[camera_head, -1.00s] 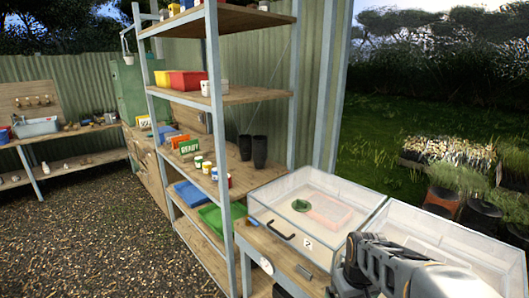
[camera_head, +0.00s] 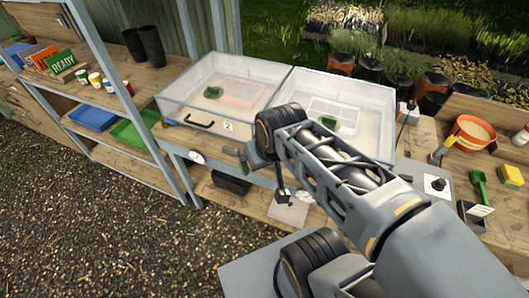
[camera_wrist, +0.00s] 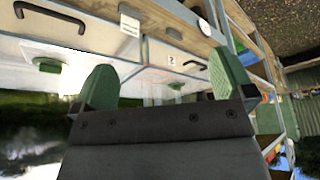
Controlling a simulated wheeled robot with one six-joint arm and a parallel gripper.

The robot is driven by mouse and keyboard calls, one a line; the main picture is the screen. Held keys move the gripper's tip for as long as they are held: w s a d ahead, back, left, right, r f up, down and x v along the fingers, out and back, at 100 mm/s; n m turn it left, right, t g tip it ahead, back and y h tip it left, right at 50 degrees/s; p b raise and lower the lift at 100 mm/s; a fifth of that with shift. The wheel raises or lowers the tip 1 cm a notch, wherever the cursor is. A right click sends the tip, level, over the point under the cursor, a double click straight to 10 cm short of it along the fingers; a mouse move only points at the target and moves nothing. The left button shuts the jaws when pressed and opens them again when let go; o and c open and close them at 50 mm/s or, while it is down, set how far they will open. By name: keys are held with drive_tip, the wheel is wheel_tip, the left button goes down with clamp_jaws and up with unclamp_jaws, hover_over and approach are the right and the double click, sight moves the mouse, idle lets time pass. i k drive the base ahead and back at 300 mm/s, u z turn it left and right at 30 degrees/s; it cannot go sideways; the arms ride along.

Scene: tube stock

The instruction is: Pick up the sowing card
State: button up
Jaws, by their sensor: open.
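I cannot tell for sure which thing is the sowing card. A pale flat card or sheet (camera_head: 288,210) lies low in front of the bench, partly hidden by my arm; no writing on it can be read. My gripper (camera_wrist: 165,75) shows in the wrist view with its two green fingers spread wide and nothing between them. It points toward the fronts of the clear boxes. In the head view my arm reaches across the bench front, and its fingers cannot be made out.
Two clear lidded boxes, one at left (camera_head: 205,105) and one at right (camera_head: 375,115), fill the bench top. A shelf rack with a green READY sign (camera_head: 64,59) stands left. Gravel floor is open at lower left.

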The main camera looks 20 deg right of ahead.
sight(479, 210)
drive_tip(key=k, duration=0.35)
drive_tip(key=z, duration=0.2)
drive_tip(key=i, duration=0.3)
drive_tip(key=z, duration=2.5)
drive_tip(key=k, duration=1.05)
drive_tip(key=z, duration=0.65)
drive_tip(key=i, duration=0.8)
